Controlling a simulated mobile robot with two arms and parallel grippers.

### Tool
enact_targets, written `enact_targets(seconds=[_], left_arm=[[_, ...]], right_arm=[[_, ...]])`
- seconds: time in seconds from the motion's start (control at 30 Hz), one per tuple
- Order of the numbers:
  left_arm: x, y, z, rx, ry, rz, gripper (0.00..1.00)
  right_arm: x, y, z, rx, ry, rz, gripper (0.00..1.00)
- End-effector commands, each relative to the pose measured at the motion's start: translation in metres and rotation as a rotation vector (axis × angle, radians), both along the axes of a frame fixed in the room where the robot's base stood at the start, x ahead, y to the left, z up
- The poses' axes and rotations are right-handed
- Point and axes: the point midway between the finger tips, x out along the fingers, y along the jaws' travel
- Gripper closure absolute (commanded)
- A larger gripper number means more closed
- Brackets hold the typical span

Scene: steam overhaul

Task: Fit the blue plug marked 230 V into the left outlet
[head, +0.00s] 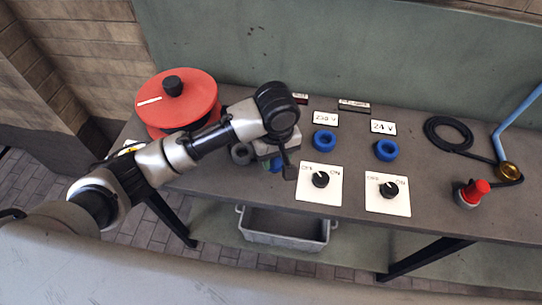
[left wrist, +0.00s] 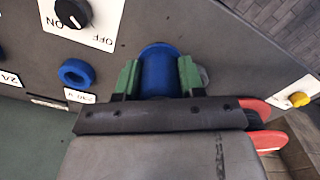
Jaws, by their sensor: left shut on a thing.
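My left gripper (head: 274,160) is over the table, to the left of the left outlet. It is shut on a blue plug (left wrist: 158,72), which sits between the green fingers in the left wrist view. In the head view the plug is mostly hidden by the gripper, and its marking cannot be read. The left outlet (head: 324,141) is a blue ring below a "230 V" label (head: 325,119); it also shows in the left wrist view (left wrist: 77,73). The plug is apart from it. My right gripper is not in view.
A second blue ring outlet (head: 387,150) sits below a "24 V" label. Two OFF/ON dial plates (head: 308,192) lie in front. A red round lidded thing (head: 200,92) stands left; a grey ring (head: 242,153) is beside my gripper. A black hose (head: 437,122) and red knob (head: 474,190) are right.

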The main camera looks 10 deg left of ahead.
Motion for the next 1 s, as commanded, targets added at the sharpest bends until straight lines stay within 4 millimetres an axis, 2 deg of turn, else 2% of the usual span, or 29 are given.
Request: enact_targets(seconds=[0.27,0.73,1.0], left_arm=[[0.026,-0.024,0.003,0.000,-0.001,-0.001,0.89],[0.069,-0.061,0.001,-0.001,-0.002,-0.001,0.89],[0.080,-0.071,0.001,0.000,-0.001,-0.001,0.89]], right_arm=[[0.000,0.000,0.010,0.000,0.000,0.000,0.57],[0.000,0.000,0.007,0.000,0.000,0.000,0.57],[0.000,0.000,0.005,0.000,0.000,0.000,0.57]])
